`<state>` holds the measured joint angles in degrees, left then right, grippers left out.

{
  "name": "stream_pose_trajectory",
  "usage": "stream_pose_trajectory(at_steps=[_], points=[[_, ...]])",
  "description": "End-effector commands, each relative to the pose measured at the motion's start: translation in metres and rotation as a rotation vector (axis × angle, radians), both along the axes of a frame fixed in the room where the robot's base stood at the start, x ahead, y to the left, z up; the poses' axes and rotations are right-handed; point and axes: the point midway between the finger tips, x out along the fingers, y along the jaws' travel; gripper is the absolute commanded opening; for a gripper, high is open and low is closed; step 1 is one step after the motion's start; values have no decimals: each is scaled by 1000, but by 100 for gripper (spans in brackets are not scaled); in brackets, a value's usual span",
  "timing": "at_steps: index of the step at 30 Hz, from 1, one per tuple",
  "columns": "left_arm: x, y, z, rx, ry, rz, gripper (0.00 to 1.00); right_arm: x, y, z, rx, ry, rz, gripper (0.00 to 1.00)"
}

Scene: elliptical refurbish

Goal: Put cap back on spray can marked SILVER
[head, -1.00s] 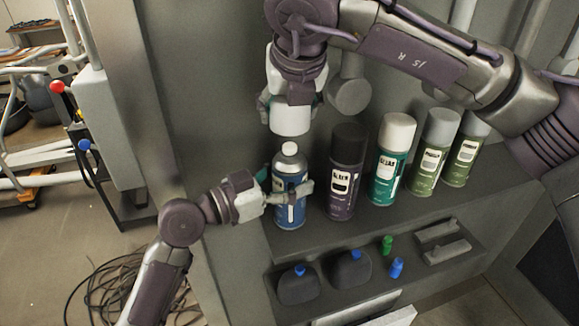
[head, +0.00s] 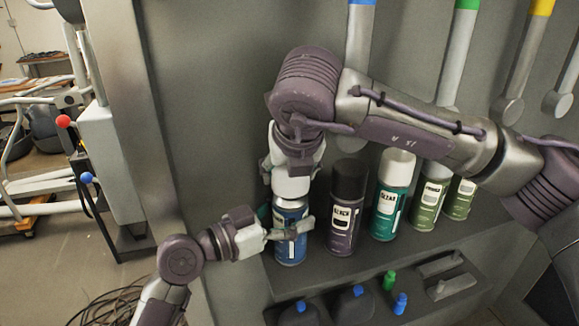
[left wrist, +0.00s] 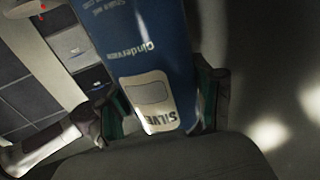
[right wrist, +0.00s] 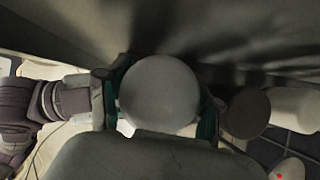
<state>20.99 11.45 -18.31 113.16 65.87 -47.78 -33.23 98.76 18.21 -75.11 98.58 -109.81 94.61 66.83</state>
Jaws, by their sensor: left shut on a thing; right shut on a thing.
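The blue spray can (head: 290,248) stands upright at the left end of the shelf; its label reads SILVER in the left wrist view (left wrist: 155,85). My left gripper (head: 291,230) is shut around the can's body from the left. My right gripper (head: 292,192) is directly above the can, pointing down, shut on the round pale cap (right wrist: 160,95), which fills the middle of the right wrist view. In the head view the cap is at the can's top, and the can's nozzle is hidden. I cannot tell whether the cap is fully seated.
A black-capped can (head: 345,215), a white-capped green can (head: 392,200) and olive cans (head: 430,200) stand to the right on the same shelf. Dark bottles with blue caps (head: 357,291) and small green and blue bottles sit on the lower shelf. Long-handled tools hang behind.

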Motion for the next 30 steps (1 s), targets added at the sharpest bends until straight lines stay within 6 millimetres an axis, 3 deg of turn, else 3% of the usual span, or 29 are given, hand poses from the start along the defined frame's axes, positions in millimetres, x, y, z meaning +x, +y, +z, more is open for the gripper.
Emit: stream_pose_trajectory(at_steps=[6, 30], points=[[0, 0, 0, 0, 1, 0, 4, 0, 0, -11, 1, 1, 1, 51], [0, 0, 0, 0, 1, 0, 4, 0, 0, -16, 1, 0, 1, 51]])
